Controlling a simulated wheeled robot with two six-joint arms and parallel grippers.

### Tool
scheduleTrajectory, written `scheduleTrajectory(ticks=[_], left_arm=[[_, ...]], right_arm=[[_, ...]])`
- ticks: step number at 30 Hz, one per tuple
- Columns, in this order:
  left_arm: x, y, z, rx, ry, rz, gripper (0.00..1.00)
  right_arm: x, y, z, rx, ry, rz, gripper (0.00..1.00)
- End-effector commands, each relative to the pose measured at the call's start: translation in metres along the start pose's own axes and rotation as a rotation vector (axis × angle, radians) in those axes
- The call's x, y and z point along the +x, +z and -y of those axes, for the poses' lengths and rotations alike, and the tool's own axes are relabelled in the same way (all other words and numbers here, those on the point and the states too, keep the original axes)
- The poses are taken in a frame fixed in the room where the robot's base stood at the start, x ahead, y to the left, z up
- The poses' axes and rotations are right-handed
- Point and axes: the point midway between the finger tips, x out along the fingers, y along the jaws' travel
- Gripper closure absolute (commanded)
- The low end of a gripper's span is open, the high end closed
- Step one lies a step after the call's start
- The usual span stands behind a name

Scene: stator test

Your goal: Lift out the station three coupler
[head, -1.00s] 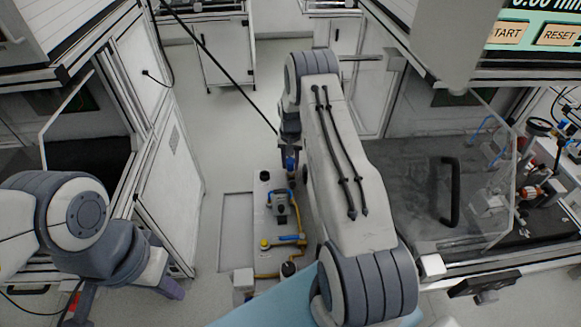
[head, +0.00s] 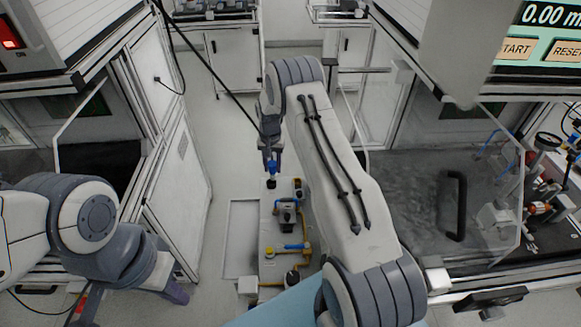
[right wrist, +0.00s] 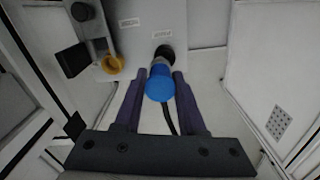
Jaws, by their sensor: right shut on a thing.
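The blue coupler (right wrist: 160,85) has a silver collar at its far end, with a dark cable beside it. In the right wrist view it sits between the purple fingers of my right gripper (right wrist: 155,95), which is shut on it. Its far end lines up with a round black port (right wrist: 164,53) on a white panel (right wrist: 140,20); I cannot tell whether they touch.
A bracket with a yellow ring (right wrist: 112,64) stands left of the port. Yellow and blue fittings (head: 290,247) line the panel's nearer part. White cabinets (head: 165,190) flank the aisle at left, and a clear-covered bench (head: 430,200) is at right.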

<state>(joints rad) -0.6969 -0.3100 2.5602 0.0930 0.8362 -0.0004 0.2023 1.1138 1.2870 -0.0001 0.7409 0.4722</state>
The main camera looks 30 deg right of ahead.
Motion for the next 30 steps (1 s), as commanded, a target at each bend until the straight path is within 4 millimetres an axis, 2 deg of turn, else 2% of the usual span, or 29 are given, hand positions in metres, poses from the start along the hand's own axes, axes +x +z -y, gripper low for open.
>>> scheduleTrajectory(ticks=[1,6,12,18,30], left_arm=[[0.005,0.0,0.0,0.0,0.0,0.0,1.0],[0.013,0.001,0.001,0.0,0.0,0.0,1.0],[0.02,0.001,0.002,0.0,0.0,0.0,1.0],[0.022,0.001,0.002,0.0,0.0,0.0,1.0],[0.014,0.001,0.001,0.0,0.0,0.0,1.0]], right_arm=[[0.003,0.003,0.014,-0.005,-0.001,-0.002,1.0],[0.003,0.011,0.049,-0.004,-0.001,-0.001,1.0],[0.002,0.017,0.077,-0.001,-0.001,-0.001,1.0],[0.0,0.02,0.09,0.0,-0.001,-0.001,1.0],[-0.015,0.021,0.092,0.001,-0.001,-0.001,1.0]])
